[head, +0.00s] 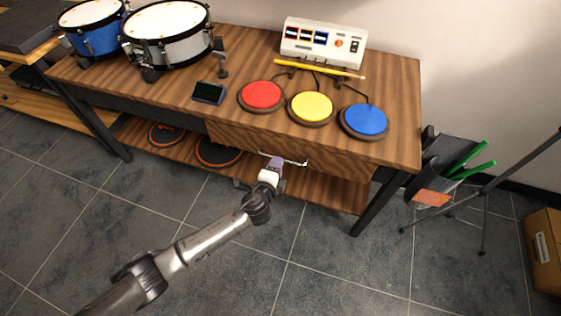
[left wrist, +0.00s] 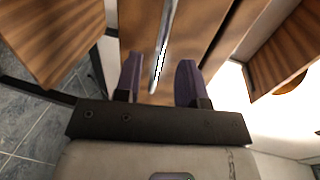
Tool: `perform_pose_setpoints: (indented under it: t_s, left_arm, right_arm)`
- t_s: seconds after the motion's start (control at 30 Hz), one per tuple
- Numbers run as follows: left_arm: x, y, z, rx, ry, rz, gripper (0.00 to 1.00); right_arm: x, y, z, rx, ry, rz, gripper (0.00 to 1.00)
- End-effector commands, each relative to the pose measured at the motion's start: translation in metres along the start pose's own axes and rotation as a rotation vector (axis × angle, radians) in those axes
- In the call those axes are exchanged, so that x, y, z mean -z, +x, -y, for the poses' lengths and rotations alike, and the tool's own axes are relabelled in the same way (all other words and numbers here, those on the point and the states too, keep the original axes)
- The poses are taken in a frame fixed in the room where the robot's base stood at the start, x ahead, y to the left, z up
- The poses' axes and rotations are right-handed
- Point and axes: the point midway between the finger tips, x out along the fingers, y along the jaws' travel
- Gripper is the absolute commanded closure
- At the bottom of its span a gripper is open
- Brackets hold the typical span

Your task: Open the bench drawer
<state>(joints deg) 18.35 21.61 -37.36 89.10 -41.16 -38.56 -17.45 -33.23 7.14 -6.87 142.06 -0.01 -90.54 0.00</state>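The wooden bench (head: 170,105) has a drawer (head: 335,160) under the right part of its top. The drawer front looks level with the bench edge, so it appears closed. A thin metal bar handle (head: 296,162) runs along the front. My left gripper (head: 275,163) is at the left part of the handle. In the left wrist view its two purple fingers (left wrist: 160,80) are apart, with the handle (left wrist: 166,45) running between them. I see gaps beside the bar; contact with the fingers cannot be told. My right gripper is not in view.
Red (head: 262,95), yellow (head: 311,107) and blue (head: 364,120) pads sit near the bench's front edge. Drums (head: 165,20) stand at the back left. A lower shelf (head: 320,190) lies beneath the drawer. The tiled floor (head: 330,255) in front is clear except for my arm.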

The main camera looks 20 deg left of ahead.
Motion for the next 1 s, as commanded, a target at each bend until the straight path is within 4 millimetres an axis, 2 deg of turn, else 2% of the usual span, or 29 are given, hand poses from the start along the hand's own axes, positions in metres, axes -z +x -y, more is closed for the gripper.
perform_pose_setpoints:
  t_s: [0.1,0.3,0.77,1.0]
  left_arm:
    - [0.0,0.019,-0.002,0.001,-0.001,0.002,0.63]
    - [0.0,0.037,-0.001,0.0,-0.001,0.0,0.63]
    - [0.0,0.044,0.0,-0.001,-0.002,0.0,0.63]
    - [0.0,0.044,0.0,-0.001,-0.002,0.0,0.84]
  right_arm:
    - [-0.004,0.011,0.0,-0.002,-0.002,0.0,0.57]
    - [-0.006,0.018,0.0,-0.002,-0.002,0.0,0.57]
    - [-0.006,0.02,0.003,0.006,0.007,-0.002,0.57]
    - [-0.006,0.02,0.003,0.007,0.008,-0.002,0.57]
